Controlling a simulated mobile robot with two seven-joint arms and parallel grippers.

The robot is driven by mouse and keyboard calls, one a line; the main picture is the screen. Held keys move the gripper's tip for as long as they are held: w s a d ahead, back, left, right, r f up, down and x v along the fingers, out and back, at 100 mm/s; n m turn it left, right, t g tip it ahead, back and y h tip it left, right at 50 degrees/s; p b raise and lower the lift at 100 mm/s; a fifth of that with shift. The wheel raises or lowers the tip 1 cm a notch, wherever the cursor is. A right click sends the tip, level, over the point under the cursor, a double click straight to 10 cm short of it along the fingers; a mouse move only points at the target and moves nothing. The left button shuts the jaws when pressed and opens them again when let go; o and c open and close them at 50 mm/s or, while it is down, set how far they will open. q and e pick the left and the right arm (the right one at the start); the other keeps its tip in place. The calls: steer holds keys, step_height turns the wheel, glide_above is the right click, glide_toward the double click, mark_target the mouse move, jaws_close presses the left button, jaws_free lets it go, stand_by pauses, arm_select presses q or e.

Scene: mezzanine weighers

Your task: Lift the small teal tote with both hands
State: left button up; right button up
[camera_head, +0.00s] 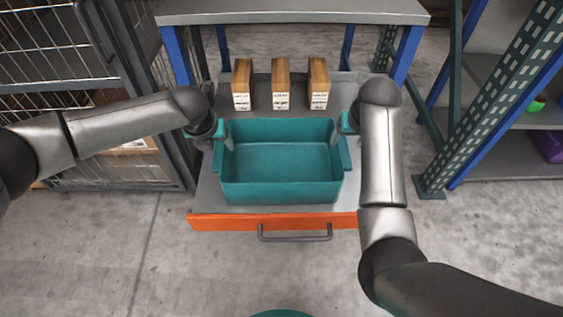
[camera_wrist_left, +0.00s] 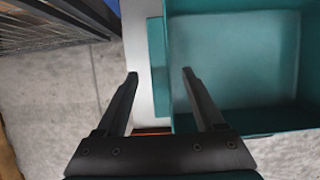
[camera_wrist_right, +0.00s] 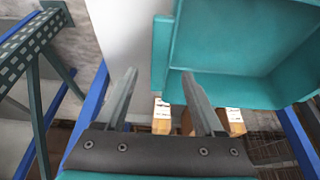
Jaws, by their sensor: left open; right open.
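The small teal tote (camera_head: 283,192) stands upright and empty on a grey surface above an orange front. It has a handle ledge on its left and right sides. My left gripper (camera_head: 222,137) is at the tote's left side; in the left wrist view its open fingers (camera_wrist_left: 158,73) point toward the left ledge (camera_wrist_left: 157,65), with the tote wall (camera_wrist_left: 182,122) to the right. My right gripper (camera_head: 343,128) is at the tote's right side; in the right wrist view its open fingers (camera_wrist_right: 158,75) are near the right ledge (camera_wrist_right: 161,50). Neither gripper is shut on the tote.
Three cardboard boxes (camera_head: 280,84) stand in a row behind the tote. An orange drawer front (camera_head: 215,222) with a grey handle (camera_head: 295,236) is before it. A wire cage (camera_head: 60,50) is at left, a rack (camera_head: 480,110) at right. A grey tabletop (camera_head: 290,12) is behind.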

mark_target(219, 148)
arm_select(q)
steer(key=shift+x, duration=2.05)
arm_select(e)
steer(key=shift+x, duration=2.05)
arm_select(q)
steer(key=shift+c, duration=0.2)
arm_select(e)
steer(key=shift+c, duration=0.2)
arm_select(q)
jaws_close()
arm_select(e)
jaws_close()
arm_select(q)
steer(key=shift+w, duration=0.1)
